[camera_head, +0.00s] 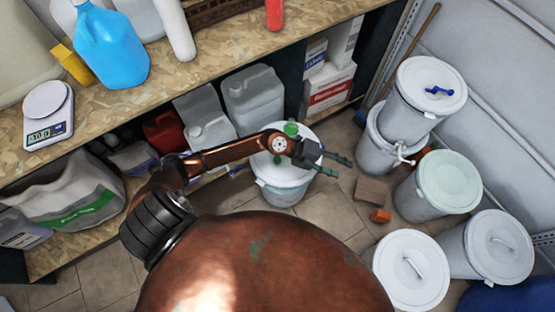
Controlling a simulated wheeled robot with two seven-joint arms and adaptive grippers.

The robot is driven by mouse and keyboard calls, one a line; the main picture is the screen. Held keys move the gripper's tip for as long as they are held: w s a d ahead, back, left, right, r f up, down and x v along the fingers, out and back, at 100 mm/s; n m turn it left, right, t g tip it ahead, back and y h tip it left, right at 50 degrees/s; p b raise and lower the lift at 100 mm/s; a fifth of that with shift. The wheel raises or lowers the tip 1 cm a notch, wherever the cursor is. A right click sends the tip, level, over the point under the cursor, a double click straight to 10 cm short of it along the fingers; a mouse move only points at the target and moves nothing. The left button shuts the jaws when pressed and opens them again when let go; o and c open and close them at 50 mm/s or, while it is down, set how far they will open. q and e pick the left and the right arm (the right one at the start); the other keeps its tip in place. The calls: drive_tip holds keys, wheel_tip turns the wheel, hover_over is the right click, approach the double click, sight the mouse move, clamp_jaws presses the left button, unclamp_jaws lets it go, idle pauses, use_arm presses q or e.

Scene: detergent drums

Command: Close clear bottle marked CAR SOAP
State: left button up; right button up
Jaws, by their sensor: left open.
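No bottle with a readable CAR SOAP mark shows. A see-through bottle with blue liquid (110,50) stands on the wooden worktop at the upper left; its label is not readable and its top is cut off by the frame edge. My left gripper (342,167) is open and empty. It reaches over a white drum (285,188), its fingers pointing right past the drum's rim. A green round part (291,129) and another green part (278,160) show beside my wrist over the drum's top. My right gripper is not in view.
The worktop (190,75) also holds a kitchen scale (47,112) and a yellow box (70,64). Jugs, including a grey canister (252,97), and a red can (166,131) stand below. Several lidded drums, including one with a pale green lid (448,181), and a brick (371,191) stand right.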

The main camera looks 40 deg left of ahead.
use_arm(q)
drive_tip(key=a+f+m+g+y, duration=0.1)
drive_tip(key=a+f+g+y, duration=0.15)
drive_tip(key=a+f, duration=0.3)
drive_tip(key=g+y, duration=0.3)
drive_tip(key=y, duration=0.6)
hover_over(278, 158)
drive_tip(key=shift+n+h, duration=0.25)
drive_tip(key=shift+n, duration=0.05)
wheel_tip(278, 158, down, 7)
drive_tip(key=shift+w+a+r, duration=0.1)
drive_tip(key=shift+f+b, duration=0.35)
drive_tip(key=shift+f, duration=1)
